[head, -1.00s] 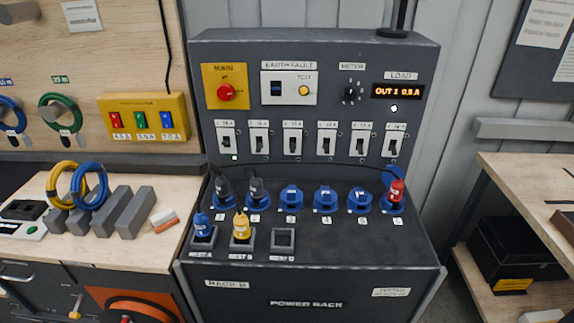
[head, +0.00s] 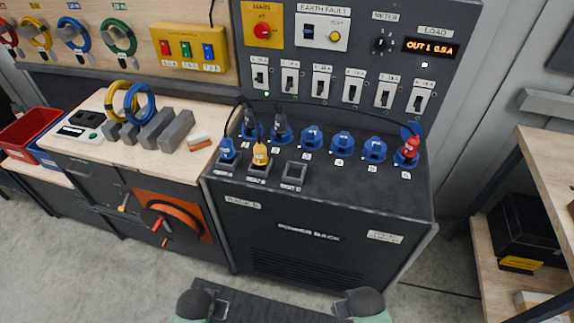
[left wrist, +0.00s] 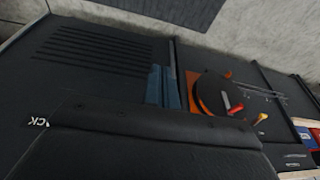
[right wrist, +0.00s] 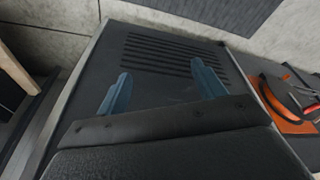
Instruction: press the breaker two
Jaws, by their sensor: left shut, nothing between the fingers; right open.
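Breaker two (head: 290,81) is the second white switch from the left in the row on the power rack (head: 350,22), in the head view. Its dark lever shows, but its exact position is too small to tell. Breaker one (head: 260,76) is just left of it, with a lit green lamp below. Breaker three (head: 321,84) is just right. In the left wrist view my left gripper (left wrist: 164,86) is shut and empty. In the right wrist view my right gripper (right wrist: 162,88) is open and empty. Both point toward the rack's vented lower front, away from the breakers.
A red main knob (head: 262,30) is above. A wooden bench (head: 90,148) stands left and a shelf (head: 555,165) right. Floor (head: 440,290) shows beside the rack.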

